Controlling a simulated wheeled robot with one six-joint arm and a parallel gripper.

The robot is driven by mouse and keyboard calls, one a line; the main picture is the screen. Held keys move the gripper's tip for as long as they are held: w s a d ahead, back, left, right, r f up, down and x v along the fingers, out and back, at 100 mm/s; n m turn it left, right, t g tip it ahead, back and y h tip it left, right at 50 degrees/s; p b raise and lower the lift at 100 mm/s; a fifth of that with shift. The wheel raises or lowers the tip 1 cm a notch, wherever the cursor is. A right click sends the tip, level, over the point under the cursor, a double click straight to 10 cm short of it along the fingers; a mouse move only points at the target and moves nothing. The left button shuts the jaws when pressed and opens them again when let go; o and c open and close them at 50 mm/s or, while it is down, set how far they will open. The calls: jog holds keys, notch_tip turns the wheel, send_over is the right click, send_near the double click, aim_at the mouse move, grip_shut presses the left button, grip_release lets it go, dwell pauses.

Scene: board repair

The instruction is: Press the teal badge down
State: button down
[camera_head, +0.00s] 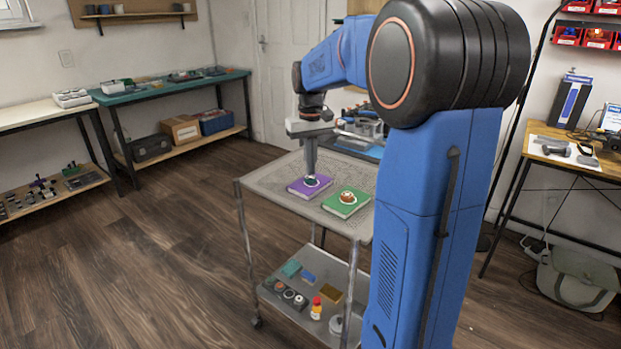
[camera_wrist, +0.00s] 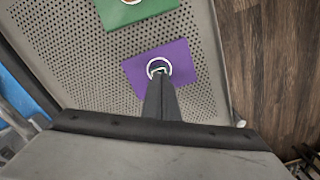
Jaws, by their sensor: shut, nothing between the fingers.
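A purple block (camera_head: 297,190) lies flat on the top shelf of the metal cart, and it also shows in the wrist view (camera_wrist: 184,58). A round badge with a white rim (camera_wrist: 158,61) sits on it; a little green-teal shows inside the rim, but my fingers hide most of its face. My gripper (camera_head: 311,171) points straight down over this badge with its fingers together and empty. In the wrist view the fingertips (camera_wrist: 157,76) overlap the badge's near part. I cannot tell whether they touch it.
A green block (camera_head: 337,209) with a brownish-red round badge (camera_head: 347,197) lies close beside the purple one. The perforated cart top (camera_head: 262,185) is bare around them. The lower shelf holds a yellow-red bottle (camera_head: 316,308) and several small items.

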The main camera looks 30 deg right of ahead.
jog(key=shift+f, duration=0.75)
dwell(0.8)
jog(key=shift+r, duration=0.15)
notch_tip(320, 180, up, 8)
dwell(1.1)
dwell(0.4)
jog(key=s+a+f+n+t, duration=0.1)
jog(key=s+a, duration=0.4)
jog(key=s, duration=0.2)
jog(key=s+a+f+t, duration=0.1)
jog(key=s+a, duration=0.4)
jog(key=s, duration=0.3)
jog(key=s+a+f+t, duration=0.1)
jog(key=s+a+f, duration=0.2)
jog(key=s+f, duration=0.2)
jog(key=s+a+f+n+t, duration=0.1)
jog(key=s+f, duration=0.4)
jog(key=s, duration=0.5)
jog(key=shift+a+f+t, duration=0.35)
jog(key=shift+a+t, duration=0.05)
jog(key=shift+a, duration=0.5)
jog(key=shift+s, duration=0.1)
